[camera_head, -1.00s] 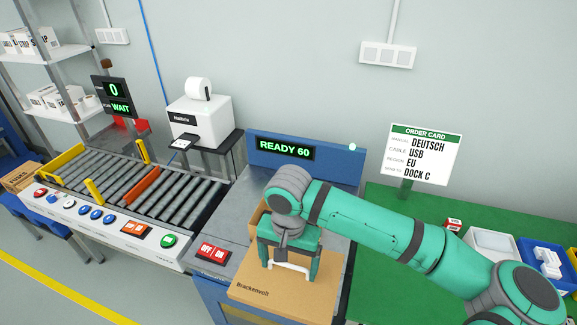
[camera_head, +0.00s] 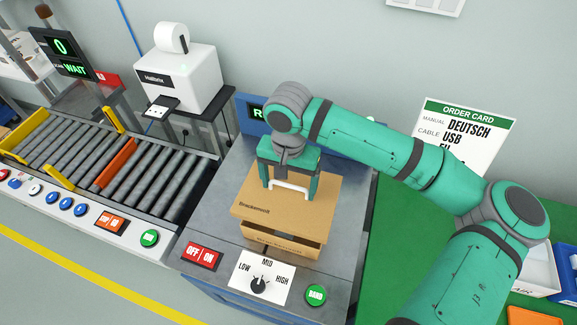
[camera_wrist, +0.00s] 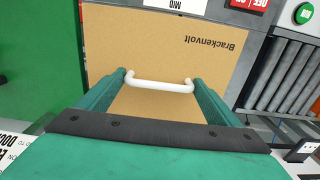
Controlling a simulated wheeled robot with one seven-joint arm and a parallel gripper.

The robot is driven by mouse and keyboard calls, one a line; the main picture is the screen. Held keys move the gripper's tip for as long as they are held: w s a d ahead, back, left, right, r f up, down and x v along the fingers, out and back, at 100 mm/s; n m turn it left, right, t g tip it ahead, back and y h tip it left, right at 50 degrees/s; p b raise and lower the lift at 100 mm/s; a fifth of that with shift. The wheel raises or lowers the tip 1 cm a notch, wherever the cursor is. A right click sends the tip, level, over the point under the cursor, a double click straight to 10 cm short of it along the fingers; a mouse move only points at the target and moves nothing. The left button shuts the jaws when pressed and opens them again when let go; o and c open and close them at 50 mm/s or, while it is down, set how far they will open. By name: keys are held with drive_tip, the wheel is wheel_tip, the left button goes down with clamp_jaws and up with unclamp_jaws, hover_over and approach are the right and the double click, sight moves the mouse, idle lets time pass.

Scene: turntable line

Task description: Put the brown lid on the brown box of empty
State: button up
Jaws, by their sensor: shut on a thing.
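The brown lid (camera_head: 268,211), marked "Brackenvolt", hangs by its white handle (camera_head: 289,186) from my gripper (camera_head: 289,188). My gripper is shut on that handle, which also shows between the fingers in the wrist view (camera_wrist: 160,86). The lid's brown top (camera_wrist: 165,50) fills much of that view. The brown box (camera_head: 282,243) is under the lid on the grey machine top. A dark gap shows between lid and box at the right front, so the lid looks slightly above or tilted. The box's inside is hidden.
The machine top (camera_head: 215,222) has a red OFF/ON switch (camera_head: 199,256), a LOW/MID/HIGH dial (camera_head: 260,283) and a green BAND button (camera_head: 316,295) in front. A roller conveyor (camera_head: 120,165) is at left, a white printer (camera_head: 178,75) behind. The order card (camera_head: 462,140) stands at right.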

sight(288, 193)
drive_tip(key=shift+w+f, duration=0.25)
drive_tip(key=shift+w, duration=0.05)
drive_tip(key=shift+s+d+f, duration=0.1)
drive_tip(key=shift+s+f, duration=0.05)
drive_tip(key=shift+f, duration=2.65)
drive_tip(key=shift+s+f, duration=0.1)
drive_tip(key=shift+f, duration=1.65)
idle(1.1)
drive_tip(key=o, duration=1)
